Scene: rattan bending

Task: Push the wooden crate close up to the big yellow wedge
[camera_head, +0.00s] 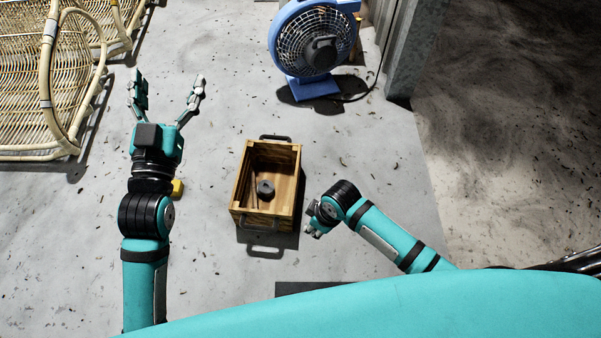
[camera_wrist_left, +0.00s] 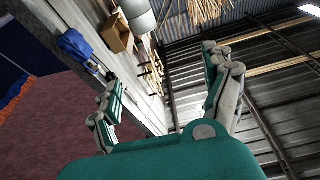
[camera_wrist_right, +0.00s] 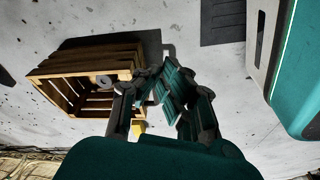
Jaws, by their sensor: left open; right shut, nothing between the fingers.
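The open-topped wooden crate (camera_head: 297,190) stands on the grey floor at the centre of the head view, with a dark handle at each end. It also shows in the right wrist view (camera_wrist_right: 85,64). A small yellow piece (camera_head: 178,188), probably the wedge, is left of the crate, mostly hidden behind my left wrist. Yellow also shows in the right wrist view (camera_wrist_right: 138,129), past the crate. My right gripper (camera_head: 313,229) is shut and empty, low beside the crate's near right corner; I cannot tell whether it touches. My left gripper (camera_head: 168,80) is open and empty, left of the crate.
A dark round object (camera_head: 265,189) and a thin stick lie in the crate. A blue fan (camera_head: 313,45) stands behind it, its cable trailing right towards a metal post (camera_head: 413,50). Rattan frames (camera_head: 50,90) fill the upper left. Floor between crate and yellow piece looks clear.

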